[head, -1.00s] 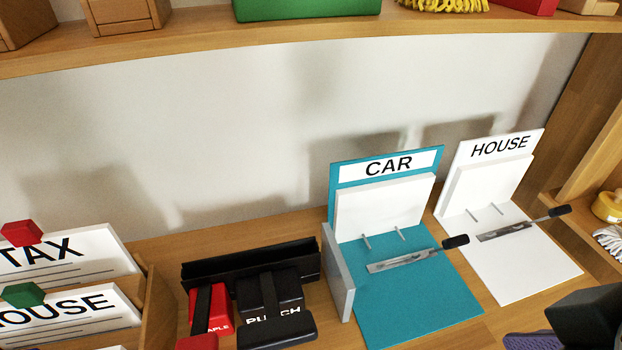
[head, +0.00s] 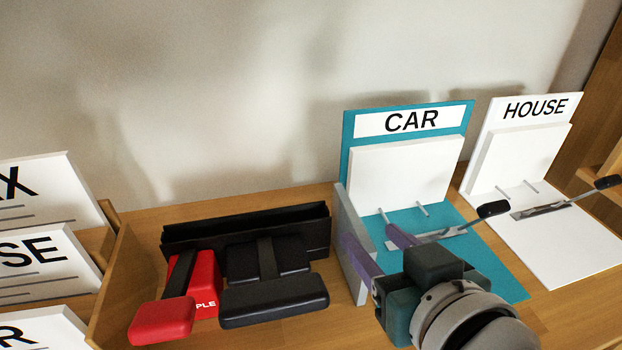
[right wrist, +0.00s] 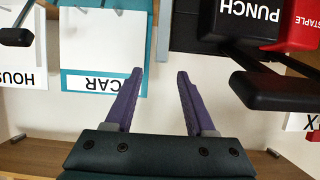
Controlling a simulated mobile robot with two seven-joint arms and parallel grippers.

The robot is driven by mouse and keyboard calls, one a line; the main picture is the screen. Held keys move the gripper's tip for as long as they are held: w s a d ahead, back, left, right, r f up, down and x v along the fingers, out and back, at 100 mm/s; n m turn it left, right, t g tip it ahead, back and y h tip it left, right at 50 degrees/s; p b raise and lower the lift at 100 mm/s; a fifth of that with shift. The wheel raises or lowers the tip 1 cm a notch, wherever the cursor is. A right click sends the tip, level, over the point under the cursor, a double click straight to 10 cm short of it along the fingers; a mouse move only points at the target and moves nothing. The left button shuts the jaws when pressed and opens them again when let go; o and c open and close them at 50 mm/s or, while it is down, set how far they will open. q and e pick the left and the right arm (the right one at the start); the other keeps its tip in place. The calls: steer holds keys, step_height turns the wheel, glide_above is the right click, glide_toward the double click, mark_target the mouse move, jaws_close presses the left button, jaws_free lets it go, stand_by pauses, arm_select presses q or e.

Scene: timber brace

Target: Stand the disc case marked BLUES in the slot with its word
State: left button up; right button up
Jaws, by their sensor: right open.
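No disc case marked BLUES and no slot with that word shows in either view. My right gripper (head: 370,233) is over the front of the teal CAR stand, with its two purple fingers apart. In the right wrist view, the gripper (right wrist: 160,74) has nothing between its fingers. My left gripper is not in view.
The teal CAR stand (head: 408,170) and white HOUSE stand (head: 512,150) lean near the wall. A red stapler (head: 165,318) and black punch (head: 275,300) stand before a black tray (head: 245,230). White word cards (head: 45,200) fill a wooden rack at left.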

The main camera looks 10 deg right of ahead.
mark_target(357, 221)
steer(key=x, duration=0.3)
steer(key=shift+w, duration=0.1)
steer(key=b+x, duration=0.2)
steer(key=x, duration=0.2)
steer(key=shift+w+f, duration=0.15)
steer(key=shift+f, duration=0.1)
steer(key=shift+w+f, duration=0.1)
steer(key=shift+w, duration=0.3)
jaws_close()
stand_by(0.7)
